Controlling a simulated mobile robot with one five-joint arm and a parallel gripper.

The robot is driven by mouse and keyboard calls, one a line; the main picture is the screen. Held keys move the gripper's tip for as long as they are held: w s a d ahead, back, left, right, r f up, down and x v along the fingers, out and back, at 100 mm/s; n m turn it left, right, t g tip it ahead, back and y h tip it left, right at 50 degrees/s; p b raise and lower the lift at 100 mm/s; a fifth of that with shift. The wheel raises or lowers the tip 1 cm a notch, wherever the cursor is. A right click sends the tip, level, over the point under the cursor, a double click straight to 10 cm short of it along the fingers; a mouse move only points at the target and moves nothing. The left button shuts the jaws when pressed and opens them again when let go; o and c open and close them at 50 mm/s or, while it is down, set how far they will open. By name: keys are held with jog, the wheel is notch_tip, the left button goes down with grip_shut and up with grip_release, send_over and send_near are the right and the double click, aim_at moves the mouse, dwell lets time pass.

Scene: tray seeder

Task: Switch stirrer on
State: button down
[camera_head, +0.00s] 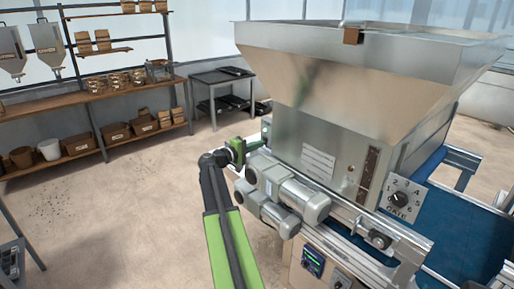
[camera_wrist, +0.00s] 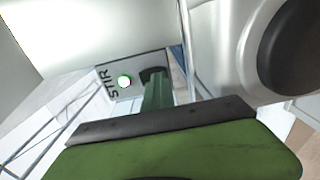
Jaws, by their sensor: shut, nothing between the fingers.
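The grey stirrer panel, marked STIR (camera_wrist: 104,83), is in the wrist view on the side of the machine. On it is a small round lamp (camera_wrist: 125,81) with a bright white middle and a green rim; it looks lit. My gripper (camera_wrist: 154,76) is shut and empty, its dark tips in front of the panel just right of the lamp. The tips seem at or very near the panel; I cannot tell if they touch. No switch shows clearly; the tips may hide it. In the head view my gripper (camera_head: 254,144) is at the hopper machine's left side.
The large metal hopper (camera_head: 340,80) rises above and right of my gripper. Two grey motors (camera_head: 290,200) stick out just below and right of it. A gate dial (camera_head: 403,198) and blue belt (camera_head: 465,235) are farther right. The floor (camera_head: 120,215) at left is open.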

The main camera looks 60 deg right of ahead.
jog(key=shift+s+a+f, duration=0.15)
jog(key=shift+s+a, duration=0.1)
jog(key=shift+a, duration=0.05)
jog(key=f+b+v, duration=0.1)
jog(key=f+v, duration=0.1)
jog(key=v, duration=1.1)
jog(key=shift+w+b, duration=0.4)
jog(key=shift+a+r, duration=0.1)
jog(key=shift+a, duration=0.1)
jog(key=w+a+f+n+t+y+p, duration=0.1)
jog(key=w+a+f+t, duration=0.15)
jog(key=a, duration=0.45)
jog(key=w+a+f+n+t+y, duration=0.1)
jog(key=w+a+f, duration=0.15)
jog(key=a, duration=0.45)
jog(key=w+a+f+n+t+y+p, duration=0.1)
jog(key=w+a+t, duration=0.1)
jog(key=w+a, duration=0.3)
jog(key=s+a+f+y, duration=0.3)
jog(key=a+f+y, duration=0.1)
jog(key=a, duration=0.7)
jog(key=s+a+f+y, duration=0.3)
jog(key=a+f+y, duration=0.2)
jog(key=a, duration=0.7)
jog(key=s+a+f+y, duration=0.3)
jog(key=a+f+y, duration=0.2)
jog(key=a, duration=0.6)
jog(key=shift+s+a+f+g, duration=0.2)
jog(key=shift+a+f+g, duration=0.1)
jog(key=shift+g, duration=0.15)
